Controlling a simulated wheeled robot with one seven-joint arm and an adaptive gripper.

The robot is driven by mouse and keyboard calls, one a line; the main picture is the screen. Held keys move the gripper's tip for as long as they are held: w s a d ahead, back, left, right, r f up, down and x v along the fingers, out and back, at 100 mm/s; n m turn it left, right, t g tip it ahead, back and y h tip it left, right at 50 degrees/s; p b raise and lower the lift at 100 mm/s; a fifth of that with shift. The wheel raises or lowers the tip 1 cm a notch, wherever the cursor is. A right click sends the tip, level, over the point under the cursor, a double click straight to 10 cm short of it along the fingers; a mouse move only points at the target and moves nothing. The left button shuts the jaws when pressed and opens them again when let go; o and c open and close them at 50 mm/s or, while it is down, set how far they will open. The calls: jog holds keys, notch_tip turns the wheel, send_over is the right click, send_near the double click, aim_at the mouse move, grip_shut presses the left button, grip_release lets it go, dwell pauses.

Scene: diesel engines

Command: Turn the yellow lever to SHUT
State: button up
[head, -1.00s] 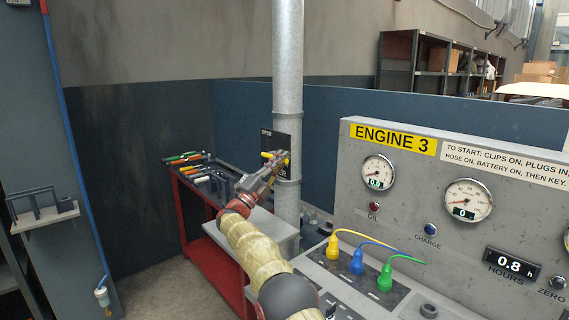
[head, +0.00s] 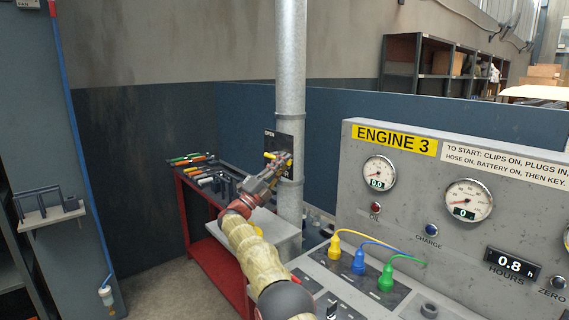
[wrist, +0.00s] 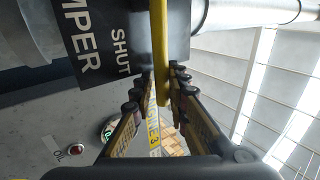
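The yellow lever (head: 268,155) is on a black plate (head: 271,139) on the grey pipe; OPEN shows at the plate's top. My gripper (head: 287,158) is at the lever and hides part of it and of the plate's lower lettering. In the wrist view, the lever (wrist: 160,45) runs down from the top edge and ends between my two fingers (wrist: 163,78). The fingers stand apart on either side of it, with what look like narrow gaps. The plate (wrist: 110,45) there reads SHUT, with part of a larger word ending in MPER.
The grey ENGINE 3 panel (head: 456,240) with gauges and yellow, blue and green plugs stands to the right. A red bench (head: 200,225) with tools is behind my arm on the left. The vertical pipe (head: 290,60) rises beside my gripper.

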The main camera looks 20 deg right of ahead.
jog(key=shift+o, duration=0.4)
jog(key=v, duration=1.2)
